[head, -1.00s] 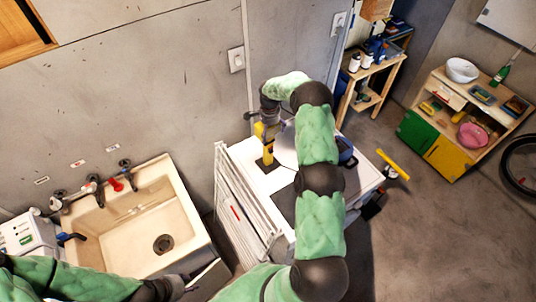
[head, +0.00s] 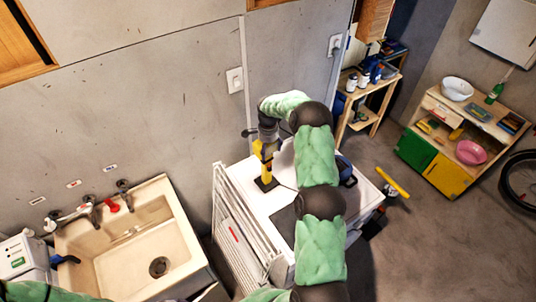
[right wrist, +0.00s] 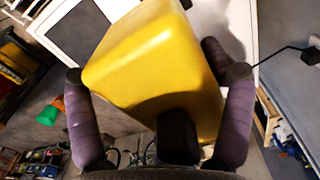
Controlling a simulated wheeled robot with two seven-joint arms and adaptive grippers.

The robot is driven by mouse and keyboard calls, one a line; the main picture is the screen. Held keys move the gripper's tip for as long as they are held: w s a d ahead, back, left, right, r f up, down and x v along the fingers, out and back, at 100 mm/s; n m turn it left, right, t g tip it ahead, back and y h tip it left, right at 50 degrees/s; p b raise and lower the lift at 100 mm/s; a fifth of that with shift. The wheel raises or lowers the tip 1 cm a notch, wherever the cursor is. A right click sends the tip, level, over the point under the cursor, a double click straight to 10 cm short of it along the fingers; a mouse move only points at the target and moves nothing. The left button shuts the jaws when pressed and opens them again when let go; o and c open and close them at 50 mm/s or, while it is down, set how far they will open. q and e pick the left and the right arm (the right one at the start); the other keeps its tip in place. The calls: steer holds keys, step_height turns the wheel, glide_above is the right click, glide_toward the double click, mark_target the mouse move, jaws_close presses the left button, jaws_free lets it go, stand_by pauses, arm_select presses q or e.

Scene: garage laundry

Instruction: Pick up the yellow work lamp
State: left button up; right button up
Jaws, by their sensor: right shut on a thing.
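The yellow work lamp (head: 266,160) is at the back left of the white machine top (head: 256,203) in the head view, with a dark base under it. My right gripper (head: 266,141) reaches it from above. In the right wrist view the lamp's yellow body (right wrist: 160,65) fills the space between the two purple-grey fingers of my right gripper (right wrist: 160,95), which is shut on it. Whether the lamp's base touches the top cannot be told. My left gripper is out of view; only a bit of my left arm shows at the lower left.
A beige sink (head: 130,240) stands left of the machine, and a folded white rack (head: 236,230) leans at its left side. A blue item (head: 347,172) lies on the machine's right. A wooden cabinet (head: 462,150) and shelf (head: 368,110) stand at the right, with open floor before them.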

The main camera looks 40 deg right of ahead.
steer(key=s+d+r+b, duration=0.2)
steer(key=s+d+r, duration=0.1)
steer(key=s+r, duration=0.3)
steer(key=s+d+r+b, duration=0.3)
steer(key=s+r, duration=0.3)
steer(key=s, duration=0.1)
steer(key=s+a+b, duration=0.2)
steer(key=s+a, duration=1.5)
steer(key=s, duration=0.3)
steer(key=shift+r+m, duration=0.3)
steer(key=w+d+f, duration=0.1)
steer(key=d, duration=0.1)
steer(key=w+d+f, duration=0.1)
steer(key=d, duration=0.1)
steer(key=w+d+f+p, duration=0.1)
steer(key=w+d, duration=0.1)
steer(key=shift+w+d+f, duration=0.1)
steer(key=shift+d+f, duration=0.2)
steer(key=shift+d, duration=0.1)
steer(key=w+d+f, duration=0.1)
steer(key=f, duration=0.2)
steer(key=w+d+f+p, duration=0.1)
steer(key=d+f, duration=0.1)
steer(key=f, duration=0.1)
steer(key=w+d+f+p, duration=0.1)
steer(key=d+f, duration=0.1)
steer(key=f, duration=0.1)
steer(key=shift+f, duration=0.2)
steer(key=shift+a, duration=0.1)
